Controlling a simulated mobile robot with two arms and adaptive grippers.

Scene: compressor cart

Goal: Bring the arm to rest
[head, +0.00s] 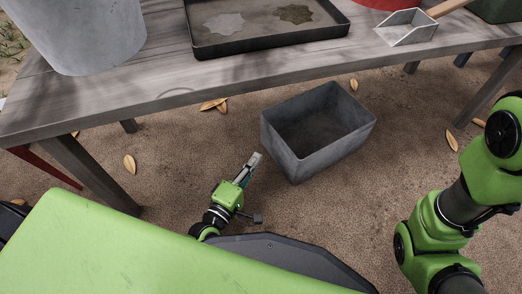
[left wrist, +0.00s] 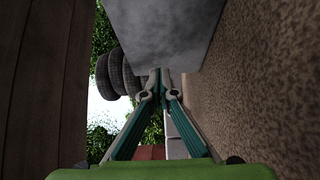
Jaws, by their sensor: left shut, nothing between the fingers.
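My left gripper (head: 255,160) is low over the ground, just left of a grey open bin. Its fingers are together with nothing between them. In the left wrist view the two fingertips (left wrist: 160,76) meet near the middle of the picture, close to a grey wall. Green and black links of my right arm show at the right of the head view, but its gripper is out of the picture.
The grey bin (head: 342,143) stands on the ground and looks empty. Above it is a wooden table (head: 165,84) with a grey bucket (head: 84,30), a dark tray (head: 272,48) and a metal scoop (head: 408,28). Tyres (left wrist: 116,73) show in the left wrist view.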

